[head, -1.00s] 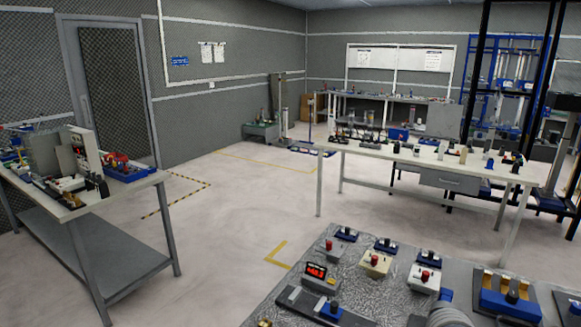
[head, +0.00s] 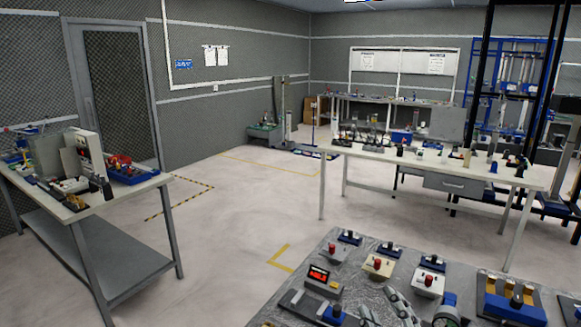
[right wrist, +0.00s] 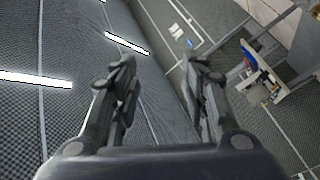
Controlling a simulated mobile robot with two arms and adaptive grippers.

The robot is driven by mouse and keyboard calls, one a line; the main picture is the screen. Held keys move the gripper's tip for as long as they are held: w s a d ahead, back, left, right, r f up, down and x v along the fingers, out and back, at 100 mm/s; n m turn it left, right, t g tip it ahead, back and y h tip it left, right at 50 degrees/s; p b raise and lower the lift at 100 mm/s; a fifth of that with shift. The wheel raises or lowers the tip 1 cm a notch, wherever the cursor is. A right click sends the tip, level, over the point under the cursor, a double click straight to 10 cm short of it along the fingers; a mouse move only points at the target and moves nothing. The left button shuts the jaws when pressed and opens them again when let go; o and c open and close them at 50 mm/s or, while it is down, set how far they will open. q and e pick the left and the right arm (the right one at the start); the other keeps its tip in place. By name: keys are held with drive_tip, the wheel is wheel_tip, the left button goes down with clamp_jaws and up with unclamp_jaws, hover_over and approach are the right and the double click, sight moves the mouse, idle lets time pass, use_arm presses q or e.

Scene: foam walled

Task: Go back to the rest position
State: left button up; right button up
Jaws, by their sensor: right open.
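My right gripper (head: 385,308) shows low in the head view, in front of the near table (head: 345,262), with its grey fingers apart. In the right wrist view the right gripper (right wrist: 161,66) has its two dark fingers spread, with nothing between them. Walls and bright ceiling lights show tilted behind the fingers, so it faces away from the near tabletop. My left gripper is not in view.
The near table carries several switch boxes and a box with a red display (head: 318,275). A cluttered side table (head: 80,205) stands at left, a long white table (head: 420,168) farther back. Open floor (head: 235,225) lies between, with yellow markings.

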drive_tip(key=s+d+f+m+g+h, duration=0.1)
drive_tip(key=s+d+f+m+g, duration=0.1)
drive_tip(key=f, duration=0.3)
drive_tip(key=s+d+f+m+g+h, duration=0.2)
drive_tip(key=f+m+g, duration=0.1)
drive_tip(key=f, duration=0.3)
drive_tip(key=s+f+m+g+y, duration=0.1)
drive_tip(key=s+f+m+g, duration=0.3)
drive_tip(key=s+f+g, duration=1)
drive_tip(key=s+f+t+b, duration=0.1)
drive_tip(key=s+f, duration=0.3)
drive_tip(key=f, duration=1)
drive_tip(key=s+f+t+b, duration=0.1)
drive_tip(key=s+f+t, duration=0.15)
drive_tip(key=f, duration=1.25)
drive_tip(key=s+d+f+g, duration=0.2)
drive_tip(key=s+f, duration=1.5)
drive_tip(key=shift+s+d+f+b, duration=0.3)
drive_tip(key=shift+s+b, duration=0.1)
drive_tip(key=shift+b, duration=0.05)
